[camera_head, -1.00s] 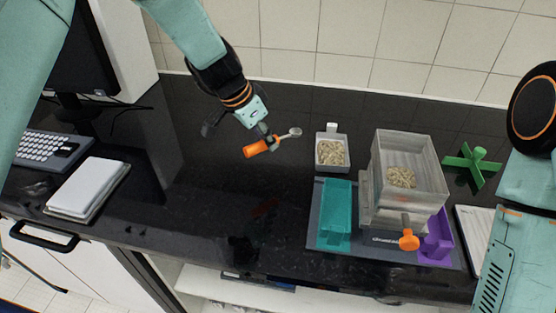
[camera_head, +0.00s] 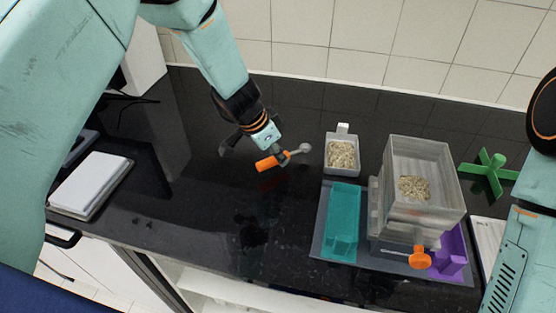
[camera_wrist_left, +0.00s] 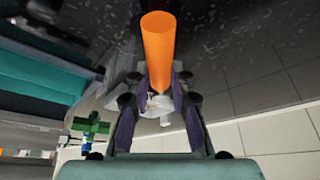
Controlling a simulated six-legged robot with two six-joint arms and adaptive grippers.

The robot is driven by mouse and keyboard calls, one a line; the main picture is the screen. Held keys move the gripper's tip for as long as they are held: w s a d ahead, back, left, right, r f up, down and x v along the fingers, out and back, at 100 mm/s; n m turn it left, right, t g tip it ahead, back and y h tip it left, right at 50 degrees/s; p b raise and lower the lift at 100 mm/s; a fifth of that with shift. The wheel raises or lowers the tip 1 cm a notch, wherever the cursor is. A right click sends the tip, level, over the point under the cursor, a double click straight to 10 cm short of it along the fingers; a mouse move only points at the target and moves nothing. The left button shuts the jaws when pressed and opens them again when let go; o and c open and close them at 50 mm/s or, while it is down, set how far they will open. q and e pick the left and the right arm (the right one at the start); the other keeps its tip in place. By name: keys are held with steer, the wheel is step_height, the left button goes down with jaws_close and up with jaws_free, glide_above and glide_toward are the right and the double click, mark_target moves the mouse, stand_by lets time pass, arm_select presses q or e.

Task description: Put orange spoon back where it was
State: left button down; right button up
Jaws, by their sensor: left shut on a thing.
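The orange spoon (camera_head: 268,163) has an orange handle and a small grey bowl end pointing right. My left gripper (camera_head: 282,157) is shut on it and holds it over the dark counter, left of the small white container. In the left wrist view the orange handle (camera_wrist_left: 158,52) sticks out from between the fingertips (camera_wrist_left: 158,100). The bowl end is mostly hidden there. My right gripper is not in view; only part of my right arm shows at the right edge.
A white container (camera_head: 342,154) with pale pellets stands on the counter. The counter's left middle (camera_head: 190,190) is clear.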

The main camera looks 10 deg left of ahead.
arm_select(q)
steer(key=shift+w+f, duration=0.1)
steer(key=shift+f, duration=0.85)
steer(key=shift+a+f, duration=0.1)
steer(key=shift+f, duration=0.25)
steer(key=shift+s+r, duration=0.25)
steer(key=shift+s, duration=0.15)
steer(key=shift+w+f, duration=0.15)
steer(key=shift+f, duration=0.1)
steer(key=c, duration=1.5)
jaws_free()
steer(key=shift+w+f, duration=0.15)
steer(key=shift+w, duration=0.05)
steer(key=o, duration=0.3)
steer(key=shift+s, duration=0.2)
steer(key=shift+s+r, duration=0.1)
steer(key=shift+r, duration=0.1)
steer(key=shift+w, duration=0.2)
steer(key=shift+w+r, duration=0.1)
steer(key=shift+r, duration=0.05)
steer(key=v, duration=1.1)
steer(key=shift+s+a+r, duration=0.1)
steer(key=shift+s+r, duration=0.1)
steer(key=shift+r, duration=0.05)
steer(key=shift+s+r, duration=0.15)
steer(key=shift+s, duration=0.05)
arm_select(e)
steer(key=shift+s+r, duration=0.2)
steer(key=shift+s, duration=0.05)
